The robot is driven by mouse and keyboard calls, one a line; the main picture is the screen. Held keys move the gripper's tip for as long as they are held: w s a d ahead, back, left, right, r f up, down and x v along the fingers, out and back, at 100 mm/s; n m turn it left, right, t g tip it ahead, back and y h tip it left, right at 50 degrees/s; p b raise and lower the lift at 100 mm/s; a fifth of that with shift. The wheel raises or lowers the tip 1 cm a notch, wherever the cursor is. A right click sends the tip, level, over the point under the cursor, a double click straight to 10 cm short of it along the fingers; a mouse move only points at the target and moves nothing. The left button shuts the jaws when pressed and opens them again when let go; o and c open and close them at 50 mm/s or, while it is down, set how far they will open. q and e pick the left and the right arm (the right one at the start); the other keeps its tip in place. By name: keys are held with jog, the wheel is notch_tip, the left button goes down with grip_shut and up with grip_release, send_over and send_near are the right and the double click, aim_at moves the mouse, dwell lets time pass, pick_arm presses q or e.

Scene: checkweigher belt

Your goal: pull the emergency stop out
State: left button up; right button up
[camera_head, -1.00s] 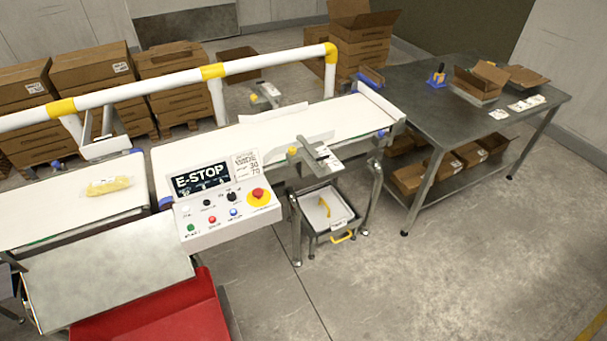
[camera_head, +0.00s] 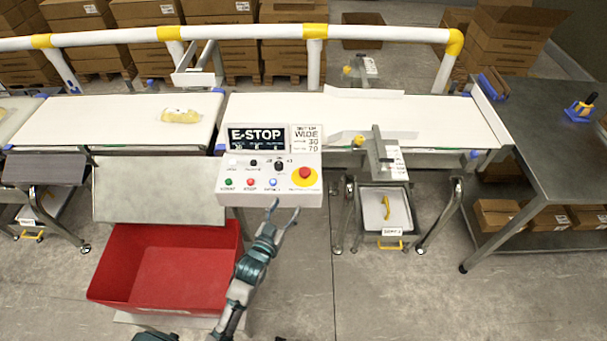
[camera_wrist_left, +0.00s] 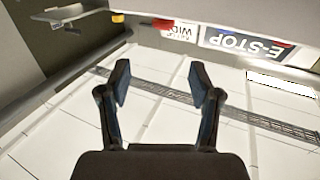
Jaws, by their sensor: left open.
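The emergency stop (camera_head: 304,174) is a red mushroom button on a yellow round base. It sits at the lower right of the white control panel (camera_head: 229,172), whose screen (camera_head: 256,139) reads E-STOP. My left gripper (camera_head: 286,207) is open and empty just below the panel's front edge, below and slightly left of the button, apart from it. In the left wrist view its two fingers (camera_wrist_left: 159,80) are spread with nothing between them. The E-STOP screen shows upside down there (camera_wrist_left: 245,42); I cannot clearly make out the button. My right gripper is not in view.
The white belt (camera_head: 270,107) runs behind the panel, with a yellow pack (camera_head: 181,116) on its left section. A red bin (camera_head: 165,265) stands left of my arm. A reject tray (camera_head: 372,207) is at the right, and a steel table (camera_head: 560,145) further right.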

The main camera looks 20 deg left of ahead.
pick_arm(q)
send_near(303, 173)
jog(key=shift+w+d, duration=0.7)
jog(key=shift+w, duration=0.15)
jog(key=w, duration=0.2)
jog(key=w+a, duration=0.1)
jog(key=w, duration=0.1)
jog(key=w+b, duration=0.1)
jog(key=w, duration=0.1)
jog(key=shift+w+a+f, duration=0.25)
jog(key=shift+a+f, duration=0.05)
jog(key=shift+f, duration=0.05)
jog(key=shift+w+d+r, duration=0.15)
jog(key=shift+w+d, duration=0.6)
jog(key=shift+w, duration=0.15)
jog(key=shift+d, duration=0.4)
jog(key=shift+a, duration=0.5)
jog(key=c, duration=0.8)
jog(key=shift+a, duration=0.2)
jog(key=c, duration=0.4)
grip_shut()
jog(key=shift+d+r+p, duration=0.25)
jog(key=shift+r+p, duration=0.5)
jog(key=shift+p, duration=0.1)
jog(key=shift+a, duration=0.15)
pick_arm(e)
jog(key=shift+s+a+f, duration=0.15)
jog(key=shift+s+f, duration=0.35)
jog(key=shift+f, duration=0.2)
